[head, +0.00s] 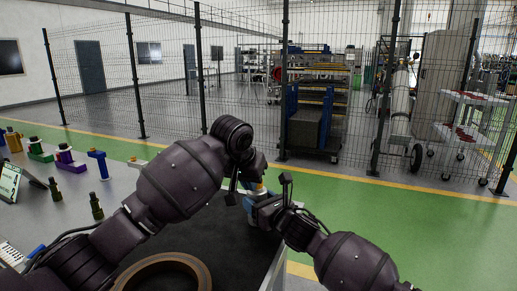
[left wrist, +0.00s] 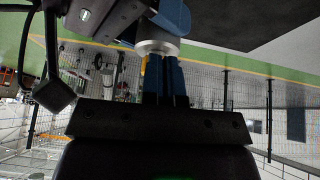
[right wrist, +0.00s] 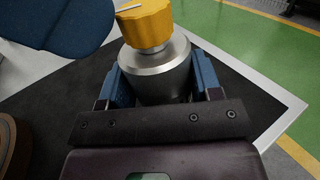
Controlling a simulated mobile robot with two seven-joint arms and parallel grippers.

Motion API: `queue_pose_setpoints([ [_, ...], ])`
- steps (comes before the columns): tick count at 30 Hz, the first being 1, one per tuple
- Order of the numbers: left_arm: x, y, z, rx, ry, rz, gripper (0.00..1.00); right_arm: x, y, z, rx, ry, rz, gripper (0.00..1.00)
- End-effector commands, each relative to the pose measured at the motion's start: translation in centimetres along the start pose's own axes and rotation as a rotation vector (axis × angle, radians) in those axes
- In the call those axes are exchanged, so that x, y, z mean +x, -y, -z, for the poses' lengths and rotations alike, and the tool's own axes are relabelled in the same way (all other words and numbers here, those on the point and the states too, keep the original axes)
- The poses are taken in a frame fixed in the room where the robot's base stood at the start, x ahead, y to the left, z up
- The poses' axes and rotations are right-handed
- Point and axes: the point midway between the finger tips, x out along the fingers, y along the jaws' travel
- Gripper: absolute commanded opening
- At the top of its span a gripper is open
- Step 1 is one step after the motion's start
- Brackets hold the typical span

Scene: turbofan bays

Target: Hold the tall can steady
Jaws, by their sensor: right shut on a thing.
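The tall can (right wrist: 160,75) is silver with a yellow ribbed top (right wrist: 147,24). My right gripper (right wrist: 156,66) has its two blue fingers shut on the can's silver sides, over the dark tabletop. In the head view the yellow top (head: 260,188) shows small between my two arms, with most of the can hidden. My left gripper (left wrist: 167,62) has its fingers almost together, close in front of the can; the silver rim (left wrist: 157,47) and a sliver of yellow show past them. I cannot tell whether its fingers touch the top.
The dark tabletop (head: 225,238) has a brown ring (head: 165,272) at its front. Several bottles and coloured fixtures (head: 66,160) and a tablet (head: 9,180) stand on the left. A wire fence (head: 215,100) runs behind a green floor strip. The tabletop edge lies right of the can.

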Motion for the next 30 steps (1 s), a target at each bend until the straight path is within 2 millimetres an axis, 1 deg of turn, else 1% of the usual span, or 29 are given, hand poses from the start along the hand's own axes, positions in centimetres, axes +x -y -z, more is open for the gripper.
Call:
queue_pose_setpoints([
  [1, 1.0, 0.3, -0.8, -0.004, 0.021, 0.003, 0.0, 0.0, -0.1, 0.3, 0.007, 0.0, -0.003, 0.32],
  [5, 0.8, 0.2, -1.1, -0.003, 0.021, 0.002, 0.0, 0.0, -0.1, 0.3, 0.008, 0.0, -0.002, 0.31],
  [8, 0.4, 0.1, -0.8, -0.003, 0.019, 0.001, 0.0, 0.1, -0.1, 0.3, 0.008, -0.001, -0.002, 0.31],
  [24, -4.4, 0.0, 1.9, 0.001, 0.008, -0.001, 0.0, 0.0, 0.1, 0.3, 0.006, -0.005, 0.003, 0.31],
  [27, -5.0, -0.1, 2.2, 0.002, 0.008, -0.001, 0.0, 0.0, 0.1, 0.3, 0.006, -0.005, 0.003, 0.31],
  [30, -5.2, -0.1, 2.3, 0.002, 0.008, -0.002, 0.0, 0.0, 0.1, 0.3, 0.006, -0.005, 0.003, 0.31],
])
